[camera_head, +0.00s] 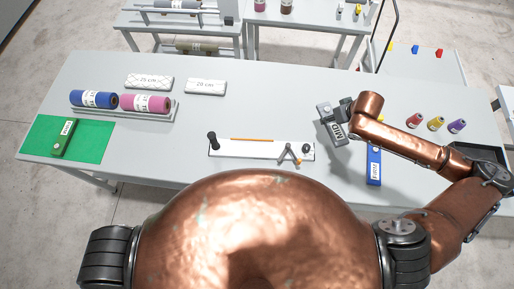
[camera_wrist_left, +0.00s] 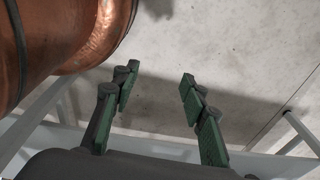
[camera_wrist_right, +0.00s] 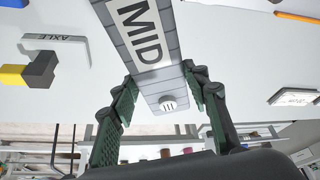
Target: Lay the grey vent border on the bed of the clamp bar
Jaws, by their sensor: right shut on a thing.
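The grey vent border, a flat bar labelled MID (camera_head: 337,131), is at the right of the table in the head view. My right gripper (camera_head: 341,110) is shut on its far end. My left gripper (camera_wrist_left: 155,85) is open and empty over the floor.
Several thread spools (camera_head: 436,123) are farther right. Blue and pink rolls (camera_head: 145,103), white packs (camera_head: 206,87) and a green mat (camera_head: 95,150) lie left. Table between border and clamp bar is clear.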

